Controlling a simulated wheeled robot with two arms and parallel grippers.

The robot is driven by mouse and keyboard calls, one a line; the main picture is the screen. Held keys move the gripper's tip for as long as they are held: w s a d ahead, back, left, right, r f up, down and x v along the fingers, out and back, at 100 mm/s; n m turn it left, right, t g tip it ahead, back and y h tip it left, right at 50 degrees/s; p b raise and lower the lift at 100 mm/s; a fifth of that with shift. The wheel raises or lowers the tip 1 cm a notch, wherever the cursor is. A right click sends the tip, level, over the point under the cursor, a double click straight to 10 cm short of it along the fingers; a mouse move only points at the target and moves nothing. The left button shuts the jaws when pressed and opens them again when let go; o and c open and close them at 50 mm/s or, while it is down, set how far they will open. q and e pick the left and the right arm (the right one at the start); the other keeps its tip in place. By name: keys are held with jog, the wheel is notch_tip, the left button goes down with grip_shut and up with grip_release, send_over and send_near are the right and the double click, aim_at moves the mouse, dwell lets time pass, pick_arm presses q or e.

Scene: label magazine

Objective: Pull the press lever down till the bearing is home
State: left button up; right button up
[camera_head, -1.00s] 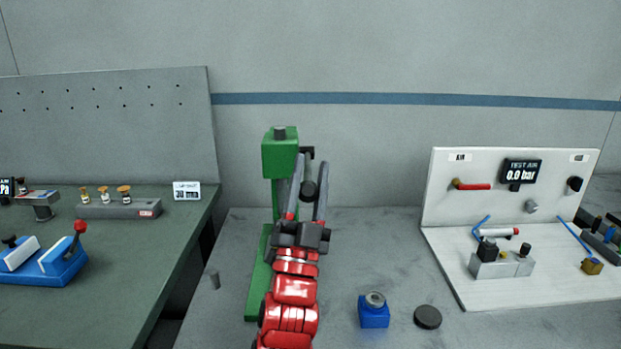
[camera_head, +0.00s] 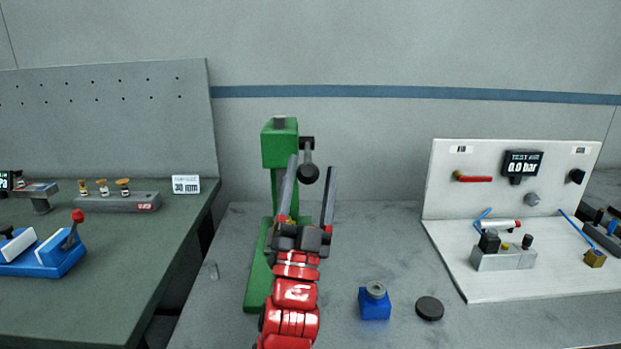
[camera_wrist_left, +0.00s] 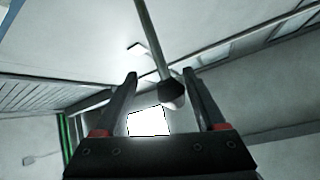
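The green press (camera_head: 280,147) stands on the middle table, with its lower part partly hidden by my left arm. Its lever (camera_head: 308,151) hangs steeply down on the right side and ends in a dark knob (camera_head: 309,174). My left gripper (camera_head: 311,162) is open, a finger on each side of the knob in the head view. In the left wrist view the knob (camera_wrist_left: 172,94) shows between the open fingers, nearer the right one; contact is not visible. A blue block (camera_head: 374,306) with a grey ring (camera_head: 375,289) on top, possibly the bearing, stands right of the press. My right gripper is not in view.
A black disc (camera_head: 429,308) lies right of the blue block. A white air test panel (camera_head: 480,203) stands at right. A green-topped bench (camera_head: 110,265) with fixtures is at left.

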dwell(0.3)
pick_arm(q)
jog(key=b+v, duration=0.2)
jog(key=v, duration=1.5)
jog(key=shift+f, duration=0.25)
